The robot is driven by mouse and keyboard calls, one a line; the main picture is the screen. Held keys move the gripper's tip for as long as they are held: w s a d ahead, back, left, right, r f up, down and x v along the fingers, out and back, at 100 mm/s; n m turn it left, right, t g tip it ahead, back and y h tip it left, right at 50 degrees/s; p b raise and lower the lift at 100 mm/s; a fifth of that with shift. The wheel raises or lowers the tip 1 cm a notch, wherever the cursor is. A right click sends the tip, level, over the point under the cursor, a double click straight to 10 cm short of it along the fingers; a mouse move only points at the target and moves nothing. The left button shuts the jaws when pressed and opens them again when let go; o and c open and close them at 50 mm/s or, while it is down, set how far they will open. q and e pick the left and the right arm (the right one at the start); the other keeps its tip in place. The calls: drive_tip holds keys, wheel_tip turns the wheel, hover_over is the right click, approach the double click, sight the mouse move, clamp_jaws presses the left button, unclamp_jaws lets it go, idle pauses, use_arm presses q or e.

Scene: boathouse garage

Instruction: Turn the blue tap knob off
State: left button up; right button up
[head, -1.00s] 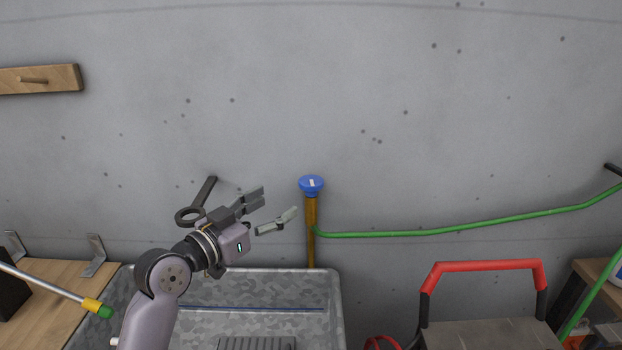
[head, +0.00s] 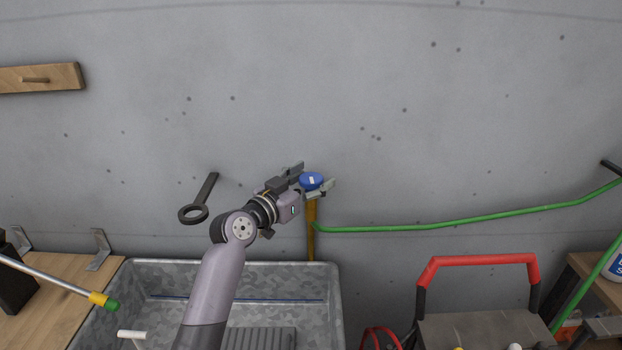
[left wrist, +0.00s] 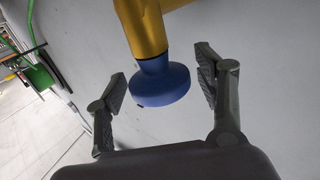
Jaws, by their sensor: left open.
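The blue tap knob (head: 311,180) is a round blue cap with a white mark on top, at the upper end of a yellow-brown pipe (head: 311,240) by the wall. My left gripper (head: 316,180) is open, with one finger on each side of the knob in the head view. In the left wrist view the knob (left wrist: 160,84) sits between the open fingers (left wrist: 162,84), with a gap visible on both sides. The left wrist view shows the knob's far side, not its marked top. My right gripper is not in view.
A grey metal sink (head: 335,300) lies below the pipe. A green hose (head: 430,228) runs right from the pipe. A dark ring-ended holder (head: 194,213) sticks out from the wall at left. A red-handled box (head: 480,260) stands at lower right.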

use_arm(q)
drive_tip(key=shift+c, duration=0.5)
drive_tip(key=c, duration=1)
drive_tip(key=b, duration=0.2)
drive_tip(key=m+g+h+b, duration=0.1)
drive_tip(key=b, duration=0.2)
drive_tip(key=shift+f+h, duration=0.25)
drive_tip(key=shift+h, duration=0.05)
drive_tip(key=shift+r+m+g, duration=0.15)
drive_tip(key=shift+m+g, duration=0.15)
drive_tip(key=o, duration=1.1)
drive_tip(key=shift+a, duration=0.1)
